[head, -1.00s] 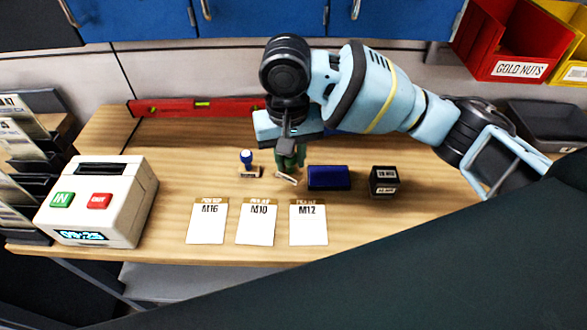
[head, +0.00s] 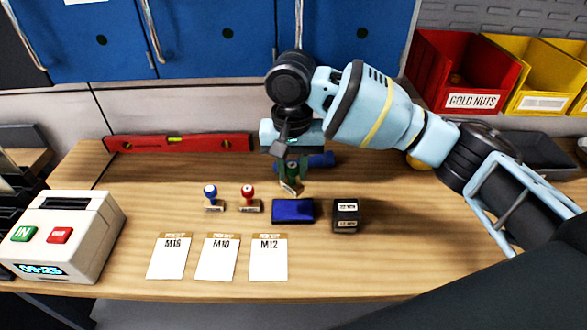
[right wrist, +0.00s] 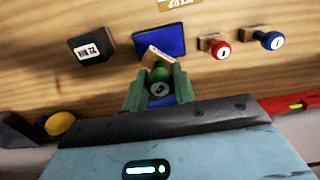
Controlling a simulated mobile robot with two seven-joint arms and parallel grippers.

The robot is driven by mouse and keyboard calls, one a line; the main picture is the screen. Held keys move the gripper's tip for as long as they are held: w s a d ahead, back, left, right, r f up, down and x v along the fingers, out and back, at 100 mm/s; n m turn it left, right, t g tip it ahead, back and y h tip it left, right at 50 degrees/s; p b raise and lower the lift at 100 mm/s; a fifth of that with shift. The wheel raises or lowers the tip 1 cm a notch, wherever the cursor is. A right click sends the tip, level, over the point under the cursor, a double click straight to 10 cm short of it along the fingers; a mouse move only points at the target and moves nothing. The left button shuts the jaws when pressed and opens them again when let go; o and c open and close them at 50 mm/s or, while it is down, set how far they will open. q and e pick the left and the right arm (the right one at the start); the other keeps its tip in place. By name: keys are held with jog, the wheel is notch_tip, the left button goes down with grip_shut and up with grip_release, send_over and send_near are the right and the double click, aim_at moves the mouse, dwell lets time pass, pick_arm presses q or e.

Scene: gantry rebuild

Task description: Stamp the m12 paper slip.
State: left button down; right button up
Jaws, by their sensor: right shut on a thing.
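The M12 slip (head: 268,258) lies flat near the table's front edge, the rightmost of three white slips with brown headers. My right gripper (head: 291,178) is shut on a green-handled stamp (right wrist: 158,82), whose pale wooden base shows below the fingers in the head view (head: 291,188). The blue ink pad (head: 293,210) lies just in front of the held stamp and also shows in the right wrist view (right wrist: 160,40). The stamp looks slightly tilted; its height over the table is hard to tell. My left gripper is not in view.
A blue stamp (head: 211,197) and a red stamp (head: 248,197) stand left of the pad. A dark labelled block (head: 346,215) stands right of it. The M16 slip (head: 169,258) and M10 slip (head: 218,259) lie left of M12. A time clock (head: 64,236) stands far left, a red level (head: 178,143) behind.

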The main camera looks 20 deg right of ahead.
aim_at(292, 183)
jog(key=shift+w, duration=0.1)
